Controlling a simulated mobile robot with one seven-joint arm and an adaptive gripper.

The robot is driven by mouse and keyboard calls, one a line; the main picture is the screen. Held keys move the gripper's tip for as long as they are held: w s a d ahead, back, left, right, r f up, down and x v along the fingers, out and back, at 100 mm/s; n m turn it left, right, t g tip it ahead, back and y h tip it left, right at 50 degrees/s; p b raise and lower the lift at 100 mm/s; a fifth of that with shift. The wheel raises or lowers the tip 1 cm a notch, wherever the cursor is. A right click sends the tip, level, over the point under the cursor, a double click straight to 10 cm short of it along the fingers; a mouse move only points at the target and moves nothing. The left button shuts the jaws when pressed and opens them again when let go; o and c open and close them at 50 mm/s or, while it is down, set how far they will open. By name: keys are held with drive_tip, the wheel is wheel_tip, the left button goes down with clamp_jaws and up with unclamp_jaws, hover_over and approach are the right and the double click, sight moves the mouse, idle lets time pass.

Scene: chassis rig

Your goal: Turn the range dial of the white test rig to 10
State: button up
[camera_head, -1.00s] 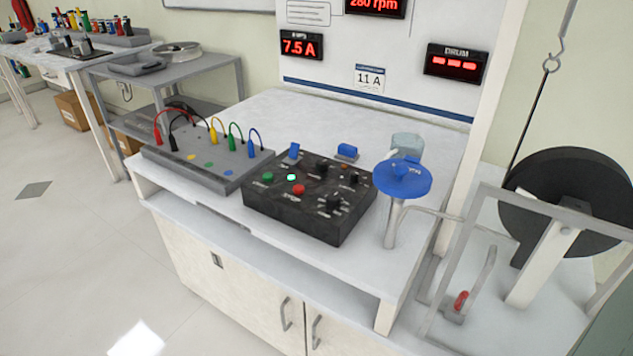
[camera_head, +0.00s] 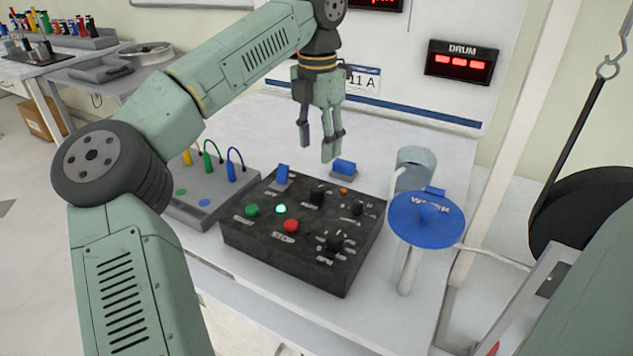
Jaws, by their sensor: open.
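The white test rig has a bench top (camera_head: 232,122) and an upright back panel. On it sits a black control box (camera_head: 280,262) with several black knobs. The largest knob (camera_head: 335,240), at the front right, has small white marks around it. Two smaller knobs are the upper middle one (camera_head: 318,193) and the right one (camera_head: 357,207). My gripper (camera_head: 318,148) is open and empty, pointing down above the bench behind the box, apart from the knobs.
A blue handwheel (camera_head: 432,222) stands on a pipe right of the box. Two blue switches (camera_head: 283,174) (camera_head: 344,167) are behind and on its edge. A grey terminal box (camera_head: 222,205) with cables is left. A black drum (camera_head: 590,215) is far right. A red DRUM display (camera_head: 461,61) is lit.

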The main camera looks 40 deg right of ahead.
sight(317, 188)
wheel_tip(317, 188, down, 11)
drive_tip(key=shift+r+p, duration=0.2)
drive_tip(key=shift+p, duration=0.35)
drive_tip(key=shift+c, duration=0.5)
clamp_jaws()
